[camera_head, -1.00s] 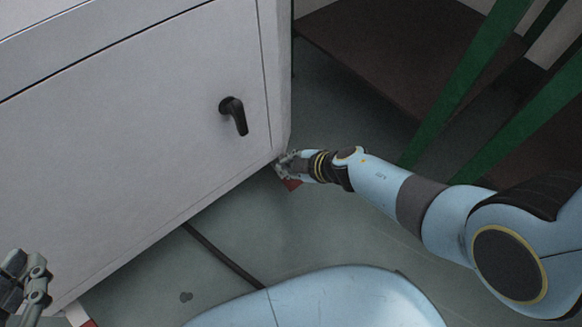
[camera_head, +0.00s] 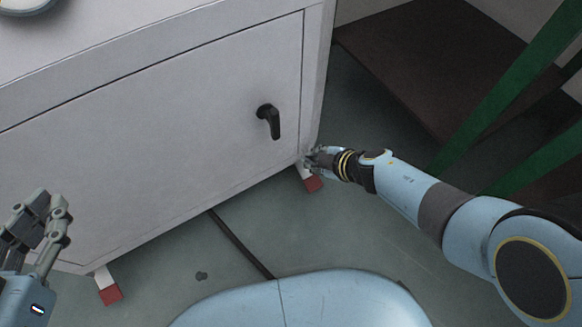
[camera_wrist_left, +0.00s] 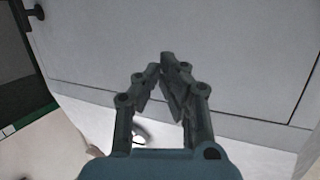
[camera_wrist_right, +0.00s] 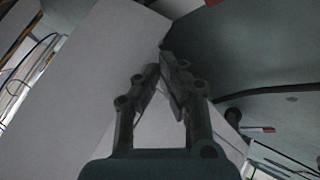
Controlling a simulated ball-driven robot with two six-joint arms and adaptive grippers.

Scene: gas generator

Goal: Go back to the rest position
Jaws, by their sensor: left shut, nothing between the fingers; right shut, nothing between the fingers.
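My left gripper (camera_head: 40,215) is at the left edge of the head view, in front of the white cabinet (camera_head: 150,150). In the left wrist view its fingertips (camera_wrist_left: 163,68) come together with nothing between them, and the cabinet face lies beyond. My right gripper (camera_head: 312,160) is by the cabinet's lower right corner, with its arm coming in from the right. In the right wrist view its fingers (camera_wrist_right: 163,62) also meet and are empty. I cannot tell whether the right gripper touches the cabinet.
The cabinet door has a black handle (camera_head: 268,121). Red-tipped feet (camera_head: 110,293) stick out under the cabinet. A dark cable (camera_head: 240,244) runs across the floor. Green beams (camera_head: 500,90) and a brown panel (camera_head: 430,60) stand at the right. Grey floor (camera_head: 160,255) is open in front.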

